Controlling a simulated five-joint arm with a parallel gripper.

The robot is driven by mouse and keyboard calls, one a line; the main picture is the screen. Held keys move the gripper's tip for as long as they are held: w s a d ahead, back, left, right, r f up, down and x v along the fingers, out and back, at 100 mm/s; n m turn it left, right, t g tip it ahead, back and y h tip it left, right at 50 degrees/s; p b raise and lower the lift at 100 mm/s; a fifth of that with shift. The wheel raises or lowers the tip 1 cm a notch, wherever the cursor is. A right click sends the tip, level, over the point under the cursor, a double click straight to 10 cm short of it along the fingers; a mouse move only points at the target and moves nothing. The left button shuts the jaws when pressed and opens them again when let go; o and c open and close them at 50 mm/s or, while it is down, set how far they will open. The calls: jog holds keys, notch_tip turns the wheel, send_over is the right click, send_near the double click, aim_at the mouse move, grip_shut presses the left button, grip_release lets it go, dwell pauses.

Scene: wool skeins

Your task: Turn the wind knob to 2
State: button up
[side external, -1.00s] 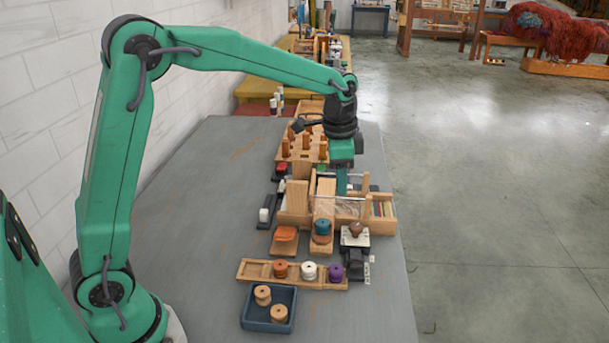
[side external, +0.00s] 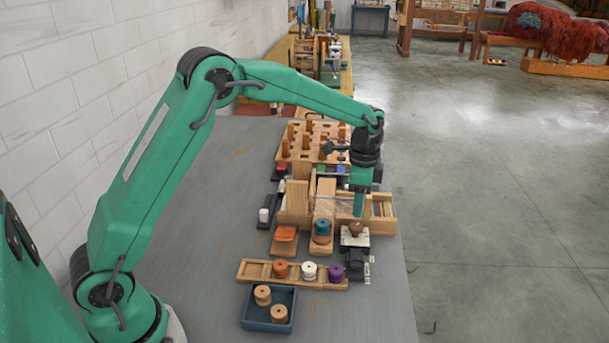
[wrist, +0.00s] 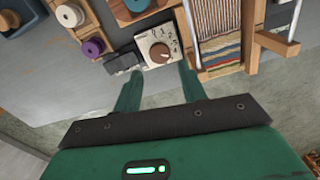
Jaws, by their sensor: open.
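The wind knob (side external: 356,228) is a brown round knob on a small white panel (side external: 346,241) at the front right of the loom. In the wrist view the knob (wrist: 160,53) sits on the white panel (wrist: 143,40), with small dark marks around it too small to read. My gripper (side external: 359,212) points down, just above and behind the knob in the side view. In the wrist view my gripper (wrist: 160,85) is open, its two fingers apart with nothing between them, and the knob lies beyond the tips.
The loom with striped cloth (wrist: 220,52) stands close beside the knob panel. A dark block (wrist: 123,62) sits on its other side. The rack of spools (side external: 308,284), a blue tray (side external: 254,324) and a teal spool (side external: 322,226) are near. Bare table lies to the left.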

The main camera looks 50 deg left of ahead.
aim_at(356, 225)
jog(key=shift+f, duration=3.35)
jog(key=c, duration=0.7)
jog(key=shift+n, duration=0.4)
jog(key=n, duration=1.1)
